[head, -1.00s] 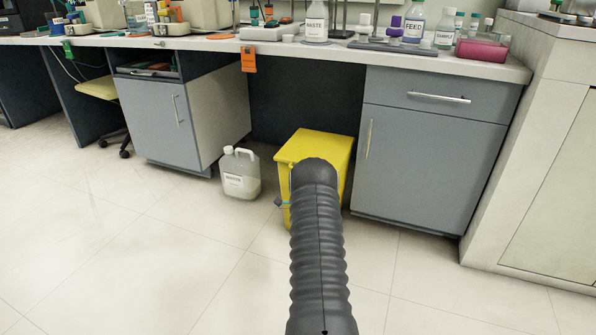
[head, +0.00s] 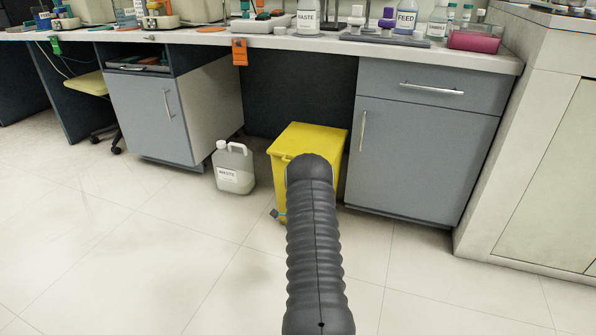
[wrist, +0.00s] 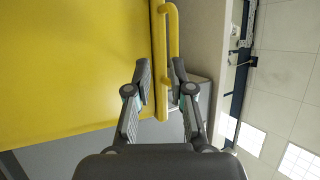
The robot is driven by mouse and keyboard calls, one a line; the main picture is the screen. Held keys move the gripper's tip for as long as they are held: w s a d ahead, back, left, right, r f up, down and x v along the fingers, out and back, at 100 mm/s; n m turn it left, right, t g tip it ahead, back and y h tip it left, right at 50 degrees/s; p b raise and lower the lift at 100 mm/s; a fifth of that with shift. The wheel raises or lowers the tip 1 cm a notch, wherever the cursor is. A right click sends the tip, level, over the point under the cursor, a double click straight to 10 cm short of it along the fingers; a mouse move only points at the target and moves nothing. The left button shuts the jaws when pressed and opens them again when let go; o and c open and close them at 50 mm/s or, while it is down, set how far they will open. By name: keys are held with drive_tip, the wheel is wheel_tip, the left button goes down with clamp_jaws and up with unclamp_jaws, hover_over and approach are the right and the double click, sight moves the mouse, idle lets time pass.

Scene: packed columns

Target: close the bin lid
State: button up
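The yellow bin (head: 309,136) stands on the floor under the bench, with its front partly hidden behind my arm. Its top looks flat and covered in the head view, but I cannot tell whether the lid is fully down. In the wrist view a large yellow panel (wrist: 75,70) fills the left, with a yellow bar handle (wrist: 173,40) along its edge. My gripper (wrist: 160,74) is open, its two fingers apart on either side of the handle's line. I cannot tell whether they touch it. In the head view my gripper is mostly hidden by the arm.
A white waste jug (head: 233,168) stands on the floor left of the bin. A grey cabinet (head: 425,150) is close on the right, another (head: 150,115) on the left. The bench top (head: 270,42) with bottles overhangs the bin. The floor in front is clear.

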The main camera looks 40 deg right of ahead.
drive_tip(key=v, duration=0.6)
drive_tip(key=shift+s, duration=0.35)
